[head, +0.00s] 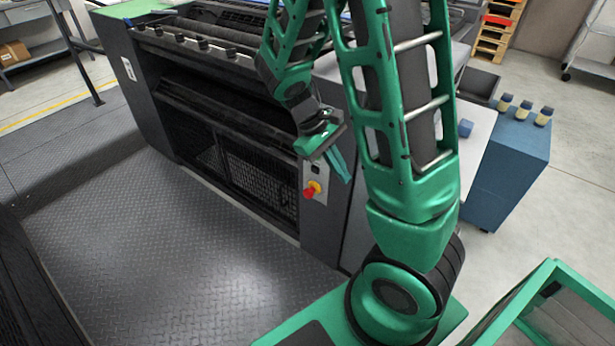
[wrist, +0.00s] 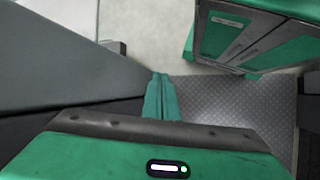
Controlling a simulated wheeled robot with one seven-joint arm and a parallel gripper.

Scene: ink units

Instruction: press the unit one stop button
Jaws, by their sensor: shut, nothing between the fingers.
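The red stop button (head: 311,190) sits on a yellow base on a pale control plate (head: 320,173) at the near corner of the dark press unit (head: 225,120). Any unit marking is too small to read. My gripper (head: 346,177) is up and to the right of the button in the head view, its teal fingers pointing down and apart from the button. The fingers are together and empty; they also show in the wrist view (wrist: 160,80). The button does not show in the wrist view. Part of the plate's top is hidden behind my gripper.
A dark tread-plate floor (head: 170,240) lies open in front of the unit. A blue cabinet (head: 510,160) with several small containers on top stands at the right. A dark machine edge (head: 30,270) is at the lower left.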

